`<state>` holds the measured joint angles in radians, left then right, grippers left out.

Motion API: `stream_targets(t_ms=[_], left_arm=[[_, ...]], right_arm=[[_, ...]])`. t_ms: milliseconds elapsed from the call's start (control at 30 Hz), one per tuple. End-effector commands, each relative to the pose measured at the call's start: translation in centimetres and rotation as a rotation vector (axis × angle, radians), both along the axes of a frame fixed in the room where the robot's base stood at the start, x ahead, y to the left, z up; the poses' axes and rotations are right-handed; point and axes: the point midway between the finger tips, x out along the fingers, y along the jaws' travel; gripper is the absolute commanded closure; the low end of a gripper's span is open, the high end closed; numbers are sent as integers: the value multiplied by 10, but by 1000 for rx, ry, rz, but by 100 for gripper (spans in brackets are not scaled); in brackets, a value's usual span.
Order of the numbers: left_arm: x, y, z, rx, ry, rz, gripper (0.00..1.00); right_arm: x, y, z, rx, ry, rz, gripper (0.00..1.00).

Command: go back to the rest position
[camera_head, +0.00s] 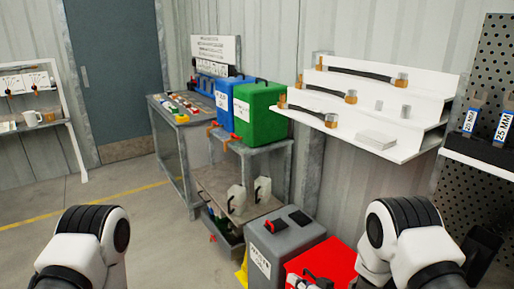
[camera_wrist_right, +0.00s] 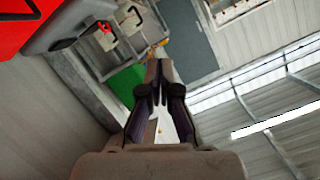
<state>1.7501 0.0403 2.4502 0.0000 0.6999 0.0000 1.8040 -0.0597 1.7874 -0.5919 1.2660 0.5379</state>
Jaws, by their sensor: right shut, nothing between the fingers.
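My right gripper shows in the right wrist view (camera_wrist_right: 158,70). Its fingertips are together at the middle of the picture, with nothing between them. It is clear of the things behind it. In the head view my two arms come in at the bottom left and bottom right as white links with black joints. I cannot make out the right fingers there. My left gripper is out of both views.
A grey bin (camera_head: 283,240) and a red bin (camera_head: 328,258) stand low in front, near my right arm. Behind are a green box (camera_head: 262,112), a blue box (camera_head: 223,103) and white stepped shelves (camera_head: 420,112). Floor at left (camera_head: 150,225) is free.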

Motion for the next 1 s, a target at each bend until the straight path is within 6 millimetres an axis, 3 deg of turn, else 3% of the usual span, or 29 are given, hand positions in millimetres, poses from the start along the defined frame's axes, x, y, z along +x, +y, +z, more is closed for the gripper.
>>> stream_targets(t_ms=[233, 367, 467, 533, 600, 700, 800, 1000], left_arm=[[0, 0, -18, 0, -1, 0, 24], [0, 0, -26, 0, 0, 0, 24], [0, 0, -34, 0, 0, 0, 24], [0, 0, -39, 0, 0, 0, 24], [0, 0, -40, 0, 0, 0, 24], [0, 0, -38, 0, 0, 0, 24], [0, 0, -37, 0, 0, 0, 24], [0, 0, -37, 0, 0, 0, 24]], right_arm=[[-56, -37, -68, -70, 210, -121, 100], [-106, -63, -108, -157, 366, -189, 100], [-166, -88, -140, -263, 540, -241, 100], [-223, -107, -157, -360, 694, -265, 100], [-278, -123, -161, -456, 842, -267, 100], [-337, -137, -155, -567, 1001, -236, 100], [-367, -144, -151, -646, 1085, -185, 100], [-370, -144, -152, -669, 1090, -149, 100]])
